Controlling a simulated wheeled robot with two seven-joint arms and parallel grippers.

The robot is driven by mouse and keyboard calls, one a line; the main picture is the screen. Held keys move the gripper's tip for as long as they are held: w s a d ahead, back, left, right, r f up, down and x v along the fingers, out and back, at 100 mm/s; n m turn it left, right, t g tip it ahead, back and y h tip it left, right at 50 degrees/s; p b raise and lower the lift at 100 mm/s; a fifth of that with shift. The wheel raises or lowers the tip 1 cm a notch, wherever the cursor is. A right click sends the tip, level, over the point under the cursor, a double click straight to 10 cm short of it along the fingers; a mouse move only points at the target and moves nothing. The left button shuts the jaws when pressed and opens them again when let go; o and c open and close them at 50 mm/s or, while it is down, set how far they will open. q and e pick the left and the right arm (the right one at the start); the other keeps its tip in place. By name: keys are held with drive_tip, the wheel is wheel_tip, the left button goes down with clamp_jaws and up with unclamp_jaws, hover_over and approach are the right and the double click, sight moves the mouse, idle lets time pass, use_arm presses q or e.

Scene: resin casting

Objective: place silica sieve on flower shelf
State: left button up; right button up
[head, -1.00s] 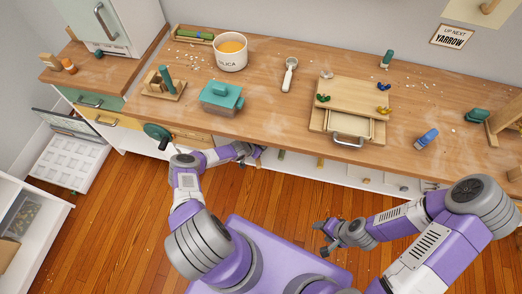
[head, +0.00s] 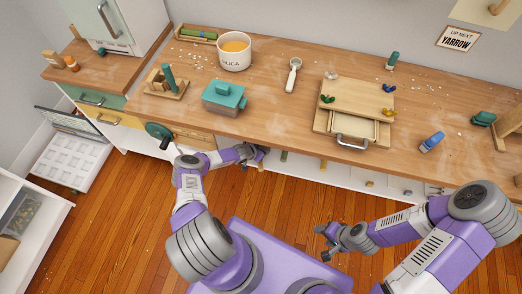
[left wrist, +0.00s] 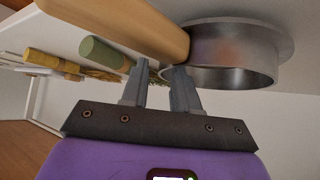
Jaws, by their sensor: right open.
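The silica sieve shows in the left wrist view, with a thick wooden handle (left wrist: 125,22) and a round metal ring (left wrist: 245,72). My left gripper (left wrist: 160,72) is right at it: the two fingers stand a little apart, their tips next to the handle and the ring's near edge. Whether they pinch the rim is unclear. In the head view my left gripper (head: 258,156) is at the counter's front edge, with the sieve hidden there. The flower shelf (head: 300,168) is the white space under the counter. My right gripper (head: 326,240) is open and empty over the floor.
Bundles with a green end (left wrist: 103,52) and a yellow end (left wrist: 50,60) lie left of the fingers. On the counter stand the silica pot (head: 234,60), a teal lidded box (head: 222,106), a scoop (head: 293,75) and a wooden press (head: 352,130).

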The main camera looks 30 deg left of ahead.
use_arm(q)
drive_tip(key=p+v, duration=0.7)
drive_tip(key=v, duration=0.5)
drive_tip(key=shift+r, duration=0.1)
